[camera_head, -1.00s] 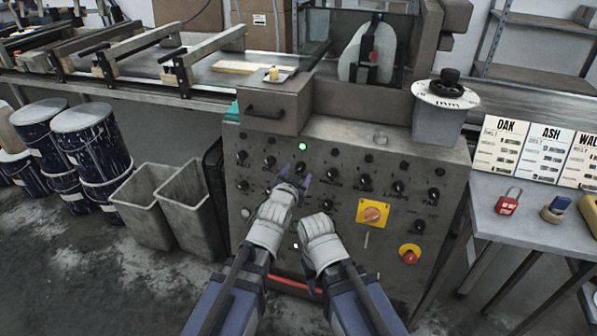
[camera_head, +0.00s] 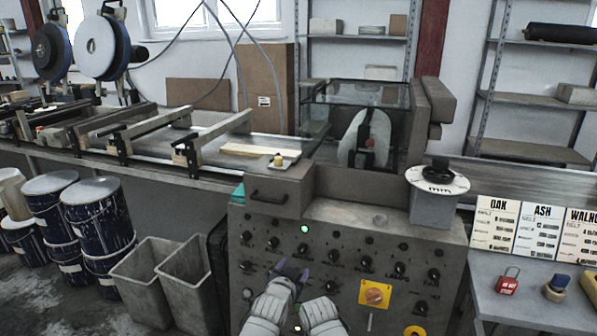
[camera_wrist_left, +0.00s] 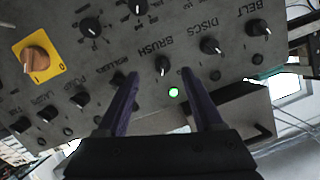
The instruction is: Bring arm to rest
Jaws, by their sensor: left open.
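My left gripper (camera_head: 290,272) is in front of the grey control panel (camera_head: 335,240), low in the head view. In the left wrist view its two purple fingers (camera_wrist_left: 165,95) are apart with nothing between them. A lit green lamp (camera_wrist_left: 173,92) shows past the fingers, and the black BRUSH knob (camera_wrist_left: 162,66) is just above it. My right arm ends in a pale grey wrist (camera_head: 320,312) at the bottom of the head view; its fingers cannot be made out.
The panel carries several black knobs and a yellow plate with an orange switch (camera_head: 374,294). A conveyor with wooden boards (camera_head: 258,151) runs behind. Grey bins (camera_head: 187,280) and blue drums (camera_head: 97,217) stand left. A side table (camera_head: 533,305) holds a red padlock (camera_head: 508,281).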

